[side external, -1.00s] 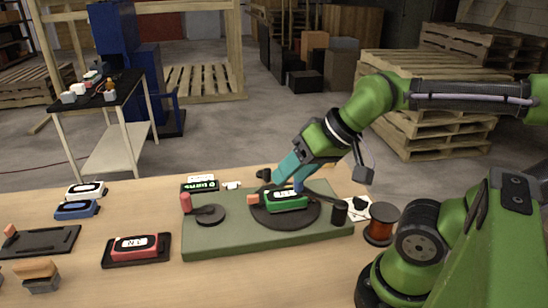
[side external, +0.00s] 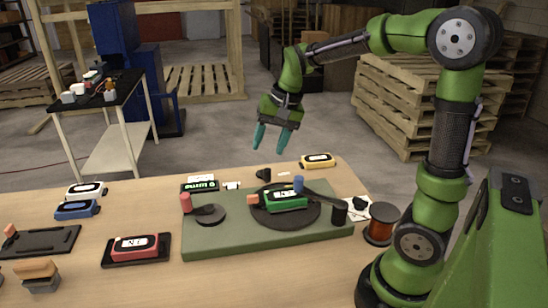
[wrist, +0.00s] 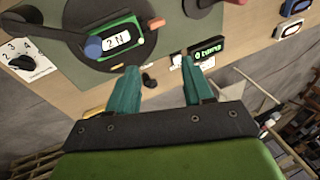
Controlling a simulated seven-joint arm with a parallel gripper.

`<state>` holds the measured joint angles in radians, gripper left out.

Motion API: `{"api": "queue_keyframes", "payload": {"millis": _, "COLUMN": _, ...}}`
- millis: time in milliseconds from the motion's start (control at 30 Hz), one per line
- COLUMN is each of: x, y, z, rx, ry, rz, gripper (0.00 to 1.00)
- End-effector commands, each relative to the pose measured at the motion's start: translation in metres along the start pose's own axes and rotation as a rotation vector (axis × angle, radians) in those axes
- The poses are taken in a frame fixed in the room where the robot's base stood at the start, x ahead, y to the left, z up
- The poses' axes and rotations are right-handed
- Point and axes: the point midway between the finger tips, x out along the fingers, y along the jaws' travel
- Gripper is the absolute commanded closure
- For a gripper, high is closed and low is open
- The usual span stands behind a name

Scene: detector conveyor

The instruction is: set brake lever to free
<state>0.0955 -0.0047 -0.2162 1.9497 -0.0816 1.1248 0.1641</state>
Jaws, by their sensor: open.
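A dark lever arm (side external: 319,196) with a blue knob (side external: 298,183) runs from a black post (side external: 339,212) to the round dark turntable (side external: 262,214); it looks like the brake lever. In the wrist view the blue knob (wrist: 93,47) is beside a green device (wrist: 120,41) reading "2 N". The green device (side external: 285,200) lies on the turntable. A second, short lever with a red knob (side external: 186,203) stands at the left of the green base (side external: 220,240). My gripper (side external: 270,146) is open and empty, well above the far table edge, apart from both levers.
A green-lit display (side external: 205,185) and a yellow device (side external: 317,161) sit behind the base. A dial (side external: 360,204) and a copper-coloured spool (side external: 381,222) stand at its right. A red device (side external: 136,247) and blue device (side external: 77,209) lie left. Air around my gripper is clear.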

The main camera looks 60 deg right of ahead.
Motion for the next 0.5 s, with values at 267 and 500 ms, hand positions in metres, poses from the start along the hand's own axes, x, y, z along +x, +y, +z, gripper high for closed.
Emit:
{"api": "queue_keyframes", "payload": {"millis": 267, "x": 0.048, "y": 0.024, "z": -0.118, "rx": 0.477, "ry": -0.015, "rz": 0.232, "gripper": 0.49}}
{"api": "queue_keyframes", "payload": {"millis": 500, "x": 0.049, "y": 0.022, "z": -0.163, "rx": 0.79, "ry": 0.044, "rz": 0.319, "gripper": 0.49}}
